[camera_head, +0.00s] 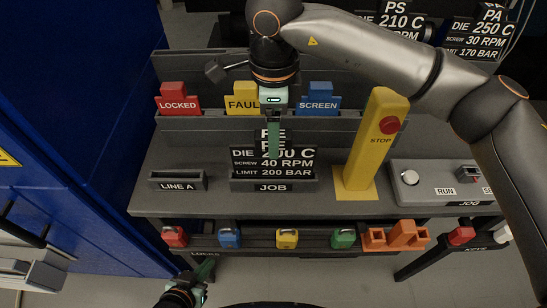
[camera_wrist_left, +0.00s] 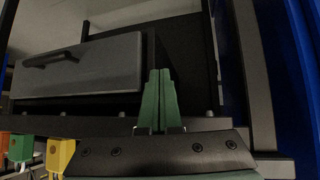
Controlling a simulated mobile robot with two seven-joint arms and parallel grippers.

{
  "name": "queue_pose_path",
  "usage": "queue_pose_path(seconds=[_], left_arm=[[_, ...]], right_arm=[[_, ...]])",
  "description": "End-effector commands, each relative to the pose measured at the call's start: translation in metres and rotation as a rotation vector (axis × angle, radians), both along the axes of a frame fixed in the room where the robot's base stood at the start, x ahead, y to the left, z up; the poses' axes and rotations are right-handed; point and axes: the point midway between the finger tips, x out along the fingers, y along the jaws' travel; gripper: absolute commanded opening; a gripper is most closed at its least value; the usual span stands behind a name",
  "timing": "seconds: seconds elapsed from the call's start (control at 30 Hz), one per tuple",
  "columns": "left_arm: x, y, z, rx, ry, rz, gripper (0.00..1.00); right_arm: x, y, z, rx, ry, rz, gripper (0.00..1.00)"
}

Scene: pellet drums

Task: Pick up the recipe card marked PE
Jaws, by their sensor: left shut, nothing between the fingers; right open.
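A black card marked PE (camera_head: 298,158), reading 200 C, 40 RPM and 200 BAR, stands in the JOB holder (camera_head: 273,186) on the grey bench. The letters PE appear twice, one above the other, so a second card may stand behind it. My right gripper (camera_head: 273,152) points down over the card's upper middle, its green fingers seen edge-on and covering part of the text. It is open; whether the fingers straddle the card or are in front of it, I cannot tell. My left gripper (camera_head: 207,268) is shut and empty, low in front of the bench; its fingers show in the left wrist view (camera_wrist_left: 158,100).
Cards PS (camera_head: 397,20) and PA (camera_head: 484,38) stand at the back right. LOCKED (camera_head: 178,100), FAULT (camera_head: 240,100) and SCREEN (camera_head: 318,98) tags stand behind the holder. A yellow STOP post (camera_head: 368,150) is right of it, an empty LINE A holder (camera_head: 177,181) left. Padlocks line the front rail.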

Motion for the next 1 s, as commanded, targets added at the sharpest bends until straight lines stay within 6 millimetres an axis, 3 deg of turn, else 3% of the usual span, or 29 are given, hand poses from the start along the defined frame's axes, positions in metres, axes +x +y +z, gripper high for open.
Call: queue_pose_path(seconds=[0.4,0.67,1.0], left_arm=[[0.000,0.000,0.015,0.000,0.000,0.000,0.00],[0.000,0.000,0.014,0.000,0.000,0.000,0.00],[0.000,0.000,0.014,0.000,-0.001,0.000,0.00]], right_arm=[[0.004,0.000,-0.050,0.000,0.004,0.000,0.70],[0.005,0.001,-0.053,0.001,0.001,0.000,0.70],[0.005,0.001,-0.052,0.000,0.001,0.000,0.32]])
